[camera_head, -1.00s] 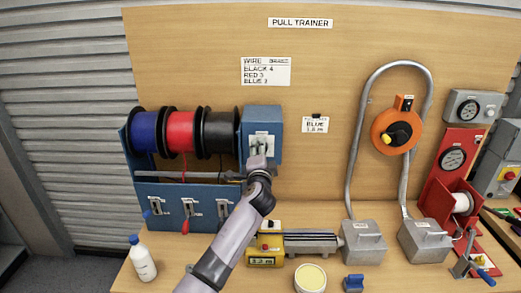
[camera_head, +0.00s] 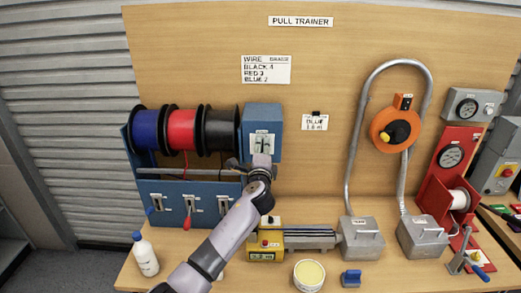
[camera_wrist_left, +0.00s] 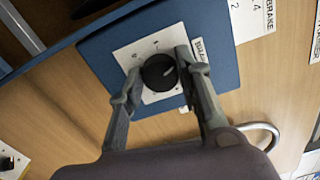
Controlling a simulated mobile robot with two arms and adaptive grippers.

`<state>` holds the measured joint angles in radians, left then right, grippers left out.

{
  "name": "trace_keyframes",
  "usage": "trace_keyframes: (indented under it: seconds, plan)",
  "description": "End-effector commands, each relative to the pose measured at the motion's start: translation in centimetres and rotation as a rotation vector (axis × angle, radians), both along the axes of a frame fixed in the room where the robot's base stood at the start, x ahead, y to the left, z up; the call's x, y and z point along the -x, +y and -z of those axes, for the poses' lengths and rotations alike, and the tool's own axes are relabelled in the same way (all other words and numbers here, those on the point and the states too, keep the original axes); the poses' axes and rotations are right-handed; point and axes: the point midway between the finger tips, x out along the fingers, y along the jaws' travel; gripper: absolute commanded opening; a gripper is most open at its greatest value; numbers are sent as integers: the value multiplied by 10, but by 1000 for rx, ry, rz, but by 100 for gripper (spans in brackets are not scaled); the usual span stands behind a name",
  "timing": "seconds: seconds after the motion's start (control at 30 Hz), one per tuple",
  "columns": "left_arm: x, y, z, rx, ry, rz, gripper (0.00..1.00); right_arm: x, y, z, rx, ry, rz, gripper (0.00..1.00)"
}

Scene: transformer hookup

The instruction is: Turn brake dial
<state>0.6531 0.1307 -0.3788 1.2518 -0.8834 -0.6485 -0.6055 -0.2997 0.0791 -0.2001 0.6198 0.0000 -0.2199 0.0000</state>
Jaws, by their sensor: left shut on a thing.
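The brake dial (camera_wrist_left: 160,72) is a round black knob with a pale pointer line, on a white marked plate (camera_wrist_left: 130,58) on the blue box (camera_wrist_left: 104,48). In the left wrist view, the two fingers of my left gripper (camera_wrist_left: 158,78) are shut on it, one on each side. In the head view, my left gripper (camera_head: 262,158) is in front of the white plate on the blue box (camera_head: 262,117), at the right end of the spool rack, and the gripper hides the dial. My right gripper is not in view.
Blue, red and black wire spools (camera_head: 180,131) sit left of the box. Below them are several lever slots (camera_head: 192,206). A yellow device (camera_head: 266,243), a cream-topped tub (camera_head: 309,276) and a white bottle (camera_head: 145,257) stand on the bench. A wire chart (camera_head: 265,70) hangs above.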

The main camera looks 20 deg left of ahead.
Motion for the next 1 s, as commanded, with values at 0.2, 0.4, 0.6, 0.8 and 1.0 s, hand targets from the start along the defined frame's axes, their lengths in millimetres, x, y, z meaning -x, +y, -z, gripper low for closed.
trace_keyframes:
  seconds: [0.2, 0.4, 0.6, 0.8, 1.0]
  plan:
    - [0, -2, 3, 1, 4, 3, 4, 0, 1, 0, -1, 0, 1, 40]
    - [0, -2, 3, 1, 4, 2, 41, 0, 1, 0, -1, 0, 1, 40]
    - [0, -1, 2, 2, 3, 1, 52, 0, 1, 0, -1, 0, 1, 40]
    - [0, 0, 1, 2, 2, 1, 52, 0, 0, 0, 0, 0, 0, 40]
    - [8, -3, 1, 2, 1, 1, 52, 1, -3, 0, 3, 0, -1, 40]
